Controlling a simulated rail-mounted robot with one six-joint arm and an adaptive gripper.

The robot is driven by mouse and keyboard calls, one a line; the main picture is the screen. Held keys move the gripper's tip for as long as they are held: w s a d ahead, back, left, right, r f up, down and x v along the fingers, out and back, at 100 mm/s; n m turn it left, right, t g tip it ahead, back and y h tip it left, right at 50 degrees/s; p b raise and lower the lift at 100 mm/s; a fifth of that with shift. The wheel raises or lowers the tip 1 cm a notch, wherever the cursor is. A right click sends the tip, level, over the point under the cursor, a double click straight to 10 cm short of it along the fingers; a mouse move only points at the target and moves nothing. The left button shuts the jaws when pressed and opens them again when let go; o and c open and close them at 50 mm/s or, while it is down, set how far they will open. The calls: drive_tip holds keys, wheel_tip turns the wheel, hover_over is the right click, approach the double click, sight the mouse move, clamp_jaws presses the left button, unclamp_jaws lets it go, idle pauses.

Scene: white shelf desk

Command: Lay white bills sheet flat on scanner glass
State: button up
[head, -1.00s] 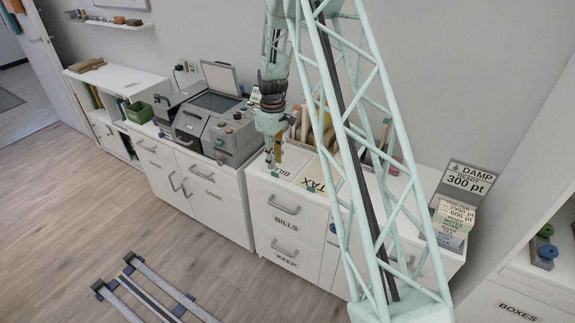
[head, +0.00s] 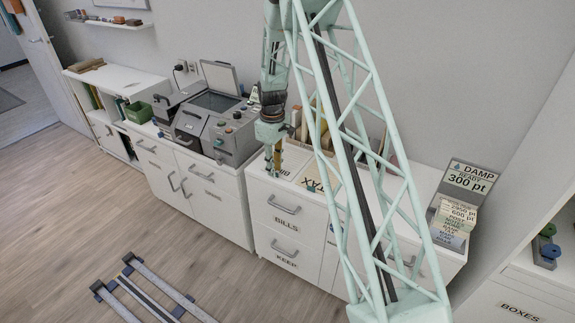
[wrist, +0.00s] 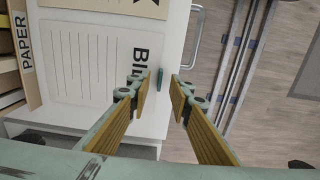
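The white bills sheet (wrist: 85,62) lies flat on the white cabinet top in the wrist view, with ruled lines and a large BILLS label. In the head view the sheet (head: 291,158) is partly hidden by my arm. A small green tab (wrist: 160,78) shows at the cabinet's edge beside the label; I cannot tell whether it belongs to the sheet. My gripper (wrist: 161,90) is open and empty, its yellow-lined fingers on either side of the tab. It also shows in the head view (head: 273,165). The scanner glass (head: 215,102) is dark, under a raised lid (head: 220,77).
A TAX sheet (head: 313,180) lies right of the bills sheet. A PAPER divider (wrist: 22,50) stands behind it. A DAMP sign (head: 468,178) stands far right. Floor in front is mostly open.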

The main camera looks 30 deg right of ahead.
drive_tip(key=shift+f, duration=0.65)
clamp_jaws()
